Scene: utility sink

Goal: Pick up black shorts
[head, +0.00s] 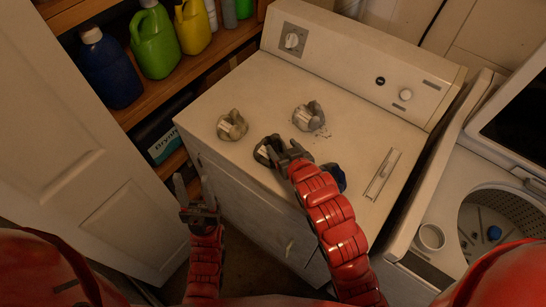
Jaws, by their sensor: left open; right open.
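My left gripper (194,194) is open and empty, in front of the machine's left front edge, away from the cloth.
A beige cloth (232,125), a grey cloth (309,116) and a dark blue cloth (337,177), partly hidden by my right arm, lie nearby. An open washer (430,237) stands right. Shelves with bottles (153,42) stand left, beside a white door (75,140).

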